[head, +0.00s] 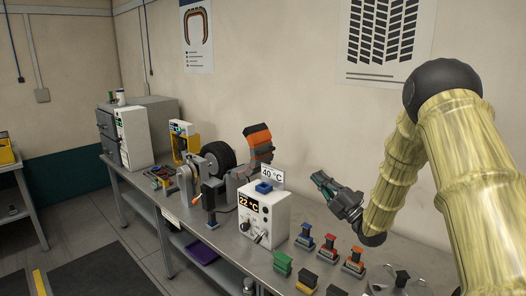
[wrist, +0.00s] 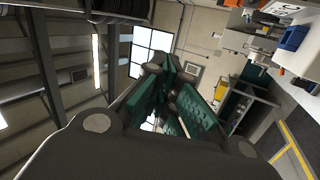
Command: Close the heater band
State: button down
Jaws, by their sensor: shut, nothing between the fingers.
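An orange and dark segmented curved piece (head: 258,142), which looks like the heater band, stands raised beside the black tyre (head: 219,158) on the bench stand. Its lower part is partly hidden, and I cannot tell how it is hinged. A white control box (head: 280,218) stands in front, reading 22 °C, with a 40 °C sign above and a blue piece (head: 264,187) on top. My gripper (head: 320,180) is shut and empty, in the air right of the band and the box, apart from both. Its teal-padded fingers (wrist: 163,80) also show in the wrist view; the band is not clear there.
Several coloured blocks, green (head: 283,262), blue (head: 305,238) and red (head: 328,247) among them, stand on the bench (head: 225,238) right of the box. A black-handled tool (head: 209,193) stands at the front edge. A grey cabinet (head: 150,118) is at the far left end.

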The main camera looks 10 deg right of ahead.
aim_at(259, 137)
jog(key=z, duration=0.05)
jog(key=i, duration=1.15)
